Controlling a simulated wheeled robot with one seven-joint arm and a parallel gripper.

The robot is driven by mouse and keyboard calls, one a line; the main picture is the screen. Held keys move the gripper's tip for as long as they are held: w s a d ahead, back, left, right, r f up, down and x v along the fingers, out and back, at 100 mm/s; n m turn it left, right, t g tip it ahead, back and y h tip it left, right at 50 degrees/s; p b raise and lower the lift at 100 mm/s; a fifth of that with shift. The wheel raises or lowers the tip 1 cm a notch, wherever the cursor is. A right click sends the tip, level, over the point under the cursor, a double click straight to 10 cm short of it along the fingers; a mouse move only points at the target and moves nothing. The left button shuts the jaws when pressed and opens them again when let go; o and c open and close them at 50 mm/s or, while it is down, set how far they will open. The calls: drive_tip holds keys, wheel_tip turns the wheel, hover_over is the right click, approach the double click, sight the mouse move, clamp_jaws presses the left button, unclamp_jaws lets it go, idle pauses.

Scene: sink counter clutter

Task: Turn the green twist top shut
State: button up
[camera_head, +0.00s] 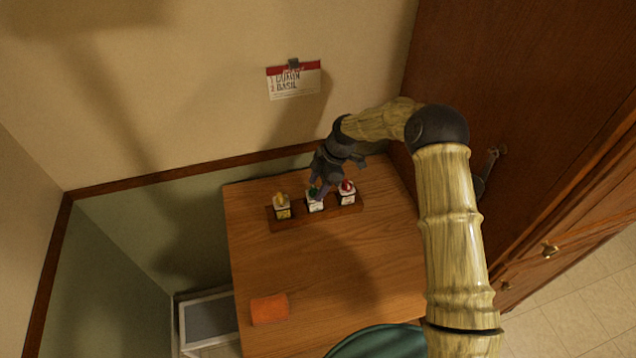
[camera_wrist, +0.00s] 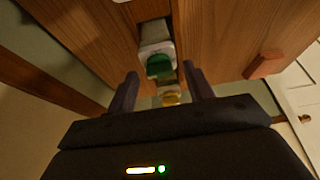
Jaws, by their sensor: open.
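The green twist top (camera_head: 313,191) sits on the middle of three small white bottles on a wooden rack (camera_head: 289,222). In the wrist view the green top (camera_wrist: 159,66) lies ahead of my gripper, between the lines of its two fingers. My gripper (camera_head: 322,180) is open and hangs right over the middle bottle, hiding part of it. In the wrist view my gripper's fingers (camera_wrist: 160,88) stand apart on both sides. I cannot tell whether they touch the top.
A yellow-topped bottle (camera_head: 282,207) stands left of the middle one and a red-topped bottle (camera_head: 347,193) right of it, close by. An orange block (camera_head: 269,309) lies on the wooden table (camera_head: 330,275). A card (camera_head: 294,80) hangs on the wall behind.

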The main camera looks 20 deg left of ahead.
drive_tip(key=c, duration=1)
